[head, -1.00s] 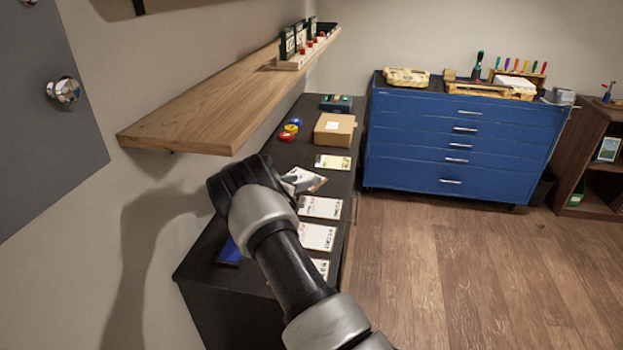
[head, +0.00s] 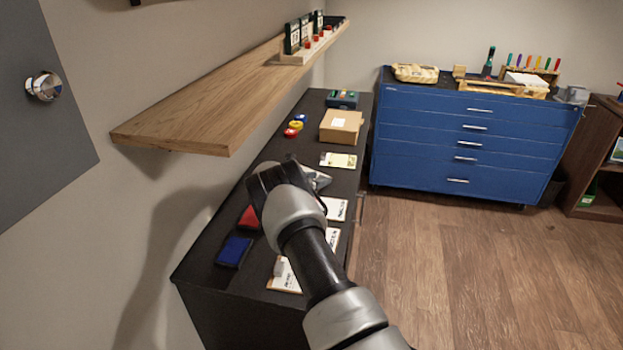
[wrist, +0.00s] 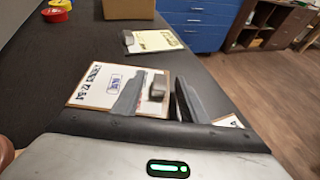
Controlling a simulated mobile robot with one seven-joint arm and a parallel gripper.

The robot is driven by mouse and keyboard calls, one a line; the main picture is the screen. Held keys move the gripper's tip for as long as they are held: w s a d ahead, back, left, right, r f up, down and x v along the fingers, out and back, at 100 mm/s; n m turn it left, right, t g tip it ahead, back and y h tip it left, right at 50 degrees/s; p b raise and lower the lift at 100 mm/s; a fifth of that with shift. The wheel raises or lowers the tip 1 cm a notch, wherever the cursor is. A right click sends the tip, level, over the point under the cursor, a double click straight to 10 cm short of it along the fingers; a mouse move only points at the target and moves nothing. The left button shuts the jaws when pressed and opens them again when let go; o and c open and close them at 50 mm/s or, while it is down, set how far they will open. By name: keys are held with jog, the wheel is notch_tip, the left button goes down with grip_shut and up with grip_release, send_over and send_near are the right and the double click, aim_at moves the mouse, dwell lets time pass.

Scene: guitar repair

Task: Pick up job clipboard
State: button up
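Several clipboards with white papers lie along the black counter. In the wrist view, one clipboard (wrist: 98,83) lies under my gripper (wrist: 158,97), its brown board edge and bold print showing. Its dark clip (wrist: 157,88) appears between my two fingers. The fingers are apart, and I cannot tell whether they touch the clip. In the head view my gripper (head: 320,178) is low over the counter and my arm hides most of this clipboard. A yellowish clipboard (head: 338,160) lies just beyond. Others lie nearer, at the right edge (head: 334,208) and at the front (head: 285,278).
A blue pad (head: 234,251) and a red pad (head: 249,217) lie left of my arm. A cardboard box (head: 340,126) and coloured round items (head: 295,127) stand farther back. A wooden shelf (head: 215,100) overhangs the counter's left side. The floor (head: 450,270) to the right is clear.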

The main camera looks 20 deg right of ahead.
grip_shut()
jog(key=shift+r, duration=0.1)
jog(key=shift+d+r, duration=0.15)
jog(key=shift+r, duration=0.05)
notch_tip(320, 180, up, 7)
jog(key=s+d+b, duration=0.4)
jog(key=s+d, duration=0.7)
jog(key=d, duration=0.5)
jog(key=shift+d+f, duration=0.15)
jog(key=shift+f, duration=0.15)
jog(key=shift+s, duration=0.15)
